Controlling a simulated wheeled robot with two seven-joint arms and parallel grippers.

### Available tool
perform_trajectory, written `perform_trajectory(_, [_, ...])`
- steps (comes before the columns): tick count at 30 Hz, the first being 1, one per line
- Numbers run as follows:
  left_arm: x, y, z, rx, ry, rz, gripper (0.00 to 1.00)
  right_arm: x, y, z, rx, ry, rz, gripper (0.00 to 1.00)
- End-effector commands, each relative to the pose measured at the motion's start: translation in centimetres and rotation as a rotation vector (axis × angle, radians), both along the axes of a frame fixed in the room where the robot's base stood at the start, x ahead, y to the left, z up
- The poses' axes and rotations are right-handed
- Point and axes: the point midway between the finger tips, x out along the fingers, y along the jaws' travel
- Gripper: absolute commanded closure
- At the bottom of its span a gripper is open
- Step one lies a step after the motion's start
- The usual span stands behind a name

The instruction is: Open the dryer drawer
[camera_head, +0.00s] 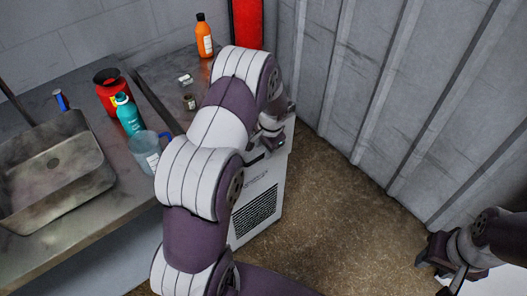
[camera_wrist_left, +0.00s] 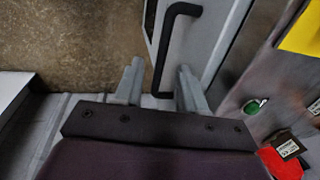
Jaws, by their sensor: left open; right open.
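The dryer is the pale cabinet (camera_head: 256,200) with a dark vent grille, partly hidden behind my left arm in the head view. In the left wrist view a black bar handle (camera_wrist_left: 166,50) stands out from a light grey front panel (camera_wrist_left: 203,40). My left gripper (camera_head: 272,140) is at the top of the cabinet; in the left wrist view its fingers (camera_wrist_left: 159,78) are open, on either side of the handle's lower end. A gap shows between each finger and the handle. My right gripper (camera_head: 440,266) is open and empty at the lower right, away from the cabinet.
A metal bench with a sink (camera_head: 55,170) is on the left. It holds a red container (camera_head: 110,92), a teal bottle (camera_head: 128,115) and a clear jug (camera_head: 146,152). An orange bottle (camera_head: 204,38) stands farther back. A corrugated wall (camera_head: 400,90) is at right; the brown floor (camera_head: 335,205) is clear.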

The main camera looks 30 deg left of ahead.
Motion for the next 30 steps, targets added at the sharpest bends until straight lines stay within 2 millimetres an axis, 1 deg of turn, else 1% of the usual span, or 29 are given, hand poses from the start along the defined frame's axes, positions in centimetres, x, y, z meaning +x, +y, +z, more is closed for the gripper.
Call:
perform_trajectory(1, [0.0,0.2,-1.1,0.0,0.004,0.001,0.6,0.0,0.0,0.1,0.0,0.0,0.0,0.57])
perform_trajectory(3, [0.1,0.4,-2.2,-0.001,0.003,0.001,0.6,0.0,0.0,0.1,0.0,0.0,0.0,0.57])
perform_trajectory(6, [0.2,0.6,-3.2,-0.001,0.0,0.002,0.6,0.0,0.0,0.1,0.0,0.0,0.0,0.57])
perform_trajectory(9, [0.3,0.7,-3.7,0.0,-0.001,0.001,0.6,0.0,0.0,0.1,0.0,0.0,0.0,0.57])
perform_trajectory(15, [0.3,0.7,-3.7,0.0,-0.001,0.001,0.6,0.0,0.0,0.1,0.0,0.0,0.0,0.57])
perform_trajectory(16, [0.3,0.7,-3.7,0.0,-0.001,0.001,0.63,0.0,0.0,0.1,0.0,0.0,0.0,0.57])
perform_trajectory(17, [0.3,0.7,-3.7,0.0,-0.001,0.001,0.73,0.0,0.0,0.1,0.0,0.0,0.0,0.57])
perform_trajectory(18, [0.3,0.7,-3.7,0.0,-0.001,0.001,0.86,0.0,0.0,0.1,0.0,0.0,0.0,0.57])
perform_trajectory(19, [0.3,0.7,-3.7,0.0,-0.001,0.001,0.96,0.0,0.0,0.1,0.0,0.0,0.0,0.57])
perform_trajectory(20, [0.3,0.7,-3.7,0.0,-0.001,0.001,1.0,0.0,0.0,0.1,0.0,0.0,0.0,0.57])
perform_trajectory(26, [0.3,0.6,-3.7,-0.001,-0.002,0.001,1.0,0.0,0.0,0.1,0.0,0.0,0.0,0.57])
perform_trajectory(30, [0.3,-0.4,-3.8,-0.001,-0.002,-0.001,1.0,0.0,0.0,-0.2,0.0,0.0,0.0,0.57])
